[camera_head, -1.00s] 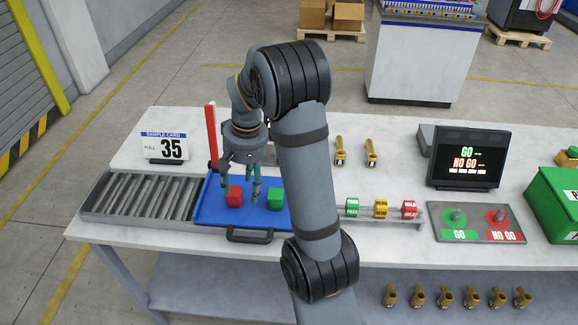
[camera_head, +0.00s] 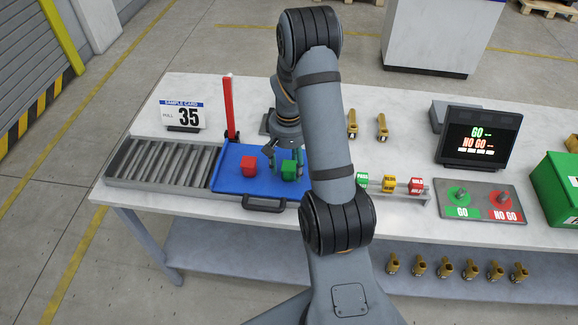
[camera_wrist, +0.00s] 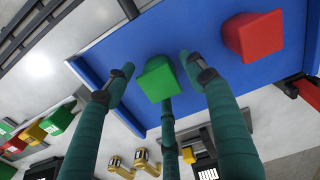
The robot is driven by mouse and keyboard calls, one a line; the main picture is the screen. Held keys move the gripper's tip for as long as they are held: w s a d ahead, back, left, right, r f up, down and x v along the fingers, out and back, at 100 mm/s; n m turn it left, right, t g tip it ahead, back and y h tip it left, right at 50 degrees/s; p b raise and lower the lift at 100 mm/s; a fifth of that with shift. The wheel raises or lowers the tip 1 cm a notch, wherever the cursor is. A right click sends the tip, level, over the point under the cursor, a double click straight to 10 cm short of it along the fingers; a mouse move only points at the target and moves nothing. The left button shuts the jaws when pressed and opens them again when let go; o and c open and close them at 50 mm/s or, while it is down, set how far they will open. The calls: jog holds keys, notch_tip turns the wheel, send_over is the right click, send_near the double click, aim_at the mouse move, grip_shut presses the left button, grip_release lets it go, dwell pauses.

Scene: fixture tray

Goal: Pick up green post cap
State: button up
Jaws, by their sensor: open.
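The green post cap (camera_head: 289,170) stands on the blue tray (camera_head: 228,180), to the right of the red cap (camera_head: 249,166). In the wrist view the green cap (camera_wrist: 157,79) lies between the spread fingers of my gripper (camera_wrist: 157,72), close to their tips. The red cap (camera_wrist: 253,37) is beyond the right finger. My gripper (camera_head: 285,160) is open and around the green cap in the head view, partly hidden by my own arm. I cannot tell whether any finger touches the cap.
A grey roller rack (camera_head: 165,164) adjoins the tray's left side. A red upright post (camera_head: 229,108) stands behind the tray. A rack with green, yellow and red labelled blocks (camera_head: 389,183) and a GO/NO GO panel (camera_head: 481,200) lie to the right.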

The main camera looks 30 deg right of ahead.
jog(key=shift+f, duration=0.5)
jog(key=shift+c, duration=0.5)
jog(key=c, duration=0.7)
jog(key=shift+c, duration=0.3)
